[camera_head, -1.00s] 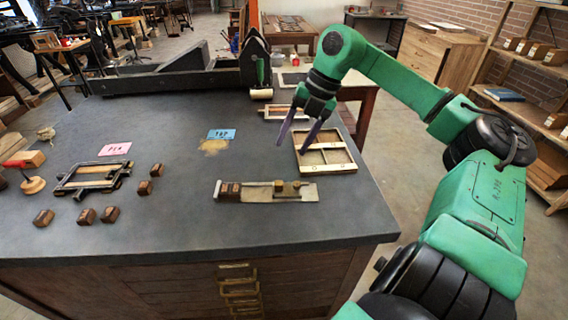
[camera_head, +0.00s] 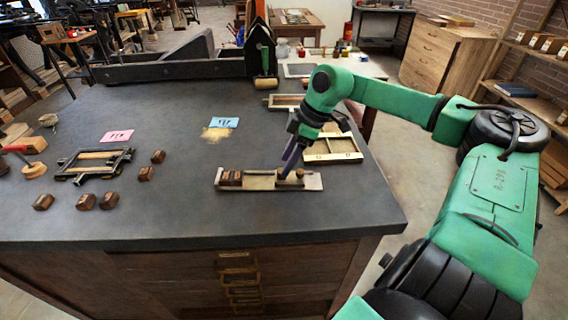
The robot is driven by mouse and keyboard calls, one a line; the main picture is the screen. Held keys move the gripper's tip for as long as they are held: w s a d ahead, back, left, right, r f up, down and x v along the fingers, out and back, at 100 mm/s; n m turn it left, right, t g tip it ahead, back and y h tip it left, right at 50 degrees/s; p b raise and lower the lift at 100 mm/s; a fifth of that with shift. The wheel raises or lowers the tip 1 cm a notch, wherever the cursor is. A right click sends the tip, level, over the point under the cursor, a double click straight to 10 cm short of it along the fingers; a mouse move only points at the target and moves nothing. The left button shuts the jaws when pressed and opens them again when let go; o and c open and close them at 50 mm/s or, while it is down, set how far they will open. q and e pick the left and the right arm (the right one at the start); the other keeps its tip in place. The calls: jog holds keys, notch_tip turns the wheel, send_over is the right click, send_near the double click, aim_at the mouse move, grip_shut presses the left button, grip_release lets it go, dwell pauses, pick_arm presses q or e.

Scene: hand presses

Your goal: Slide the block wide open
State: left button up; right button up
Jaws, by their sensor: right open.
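A flat metal composing stick (camera_head: 312,182) lies near the front edge of the dark bench. Small brown type blocks (camera_head: 231,178) sit at its left end. A sliding block (camera_head: 262,181) lies in its middle, with a small brass knob (camera_head: 299,173) at its right. My right gripper (camera_head: 283,174) points down at this part, its dark fingers open. The fingertips are at the block's right part, just left of the knob, and partly hide it. I cannot tell whether they touch it. My left gripper is not in view.
A wooden tray (camera_head: 334,158) stands just behind my right gripper. A frame (camera_head: 67,174) with several loose wooden blocks is at the left. Pink (camera_head: 117,136) and blue (camera_head: 224,122) cards lie farther back.

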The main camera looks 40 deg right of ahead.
aim_at(290, 175)
jog(key=shift+x, duration=1.35)
grip_shut()
dwell(0.4)
